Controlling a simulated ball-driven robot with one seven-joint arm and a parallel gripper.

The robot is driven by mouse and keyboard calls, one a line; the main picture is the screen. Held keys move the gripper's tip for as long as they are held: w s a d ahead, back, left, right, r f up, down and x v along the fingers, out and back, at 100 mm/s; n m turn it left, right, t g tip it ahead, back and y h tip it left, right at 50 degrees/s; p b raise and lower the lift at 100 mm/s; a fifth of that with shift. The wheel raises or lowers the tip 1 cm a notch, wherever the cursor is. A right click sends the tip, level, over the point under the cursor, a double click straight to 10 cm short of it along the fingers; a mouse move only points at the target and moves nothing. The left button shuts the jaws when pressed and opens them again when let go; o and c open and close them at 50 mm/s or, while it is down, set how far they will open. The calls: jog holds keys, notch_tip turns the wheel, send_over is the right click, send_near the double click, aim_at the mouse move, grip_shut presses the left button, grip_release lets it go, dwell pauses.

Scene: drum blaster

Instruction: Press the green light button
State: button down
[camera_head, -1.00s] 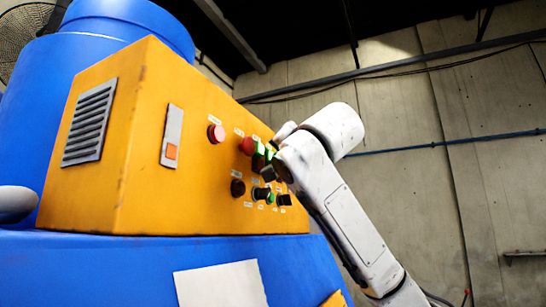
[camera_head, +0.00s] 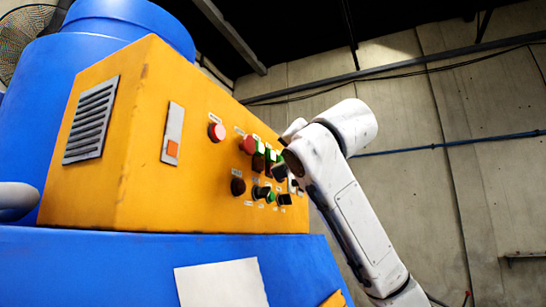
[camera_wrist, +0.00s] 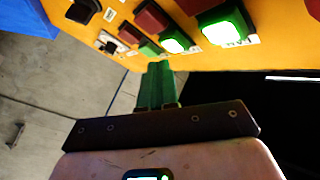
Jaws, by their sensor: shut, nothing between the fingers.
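In the wrist view, a large lit green button (camera_wrist: 224,27) with a label under it sits at the upper right of the orange panel (camera_wrist: 270,40). A smaller lit green button (camera_wrist: 176,42) is left of it. My gripper (camera_wrist: 159,66) is shut and empty, its green fingers pointing at the panel. Its tips appear just below and left of the smaller lit button; I cannot tell whether they touch the panel. In the head view, my arm partly covers the right end of the panel (camera_head: 190,90), and the fingers cannot be made out clearly.
Red buttons (camera_wrist: 151,18) and black knobs (camera_wrist: 83,10) sit near the green ones. The panel box stands on a blue machine body (camera_head: 110,265) with a blue drum (camera_head: 130,20) behind. Open space lies right of my arm, before the concrete wall (camera_head: 440,100).

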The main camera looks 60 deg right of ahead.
jog(key=shift+s+d+b, duration=0.2)
jog(key=shift+s+b, duration=0.1)
jog(key=shift+s, duration=0.9)
jog(key=shift+s+d+b, duration=0.15)
jog(key=shift+s+b, duration=0.15)
jog(key=shift+s, duration=0.85)
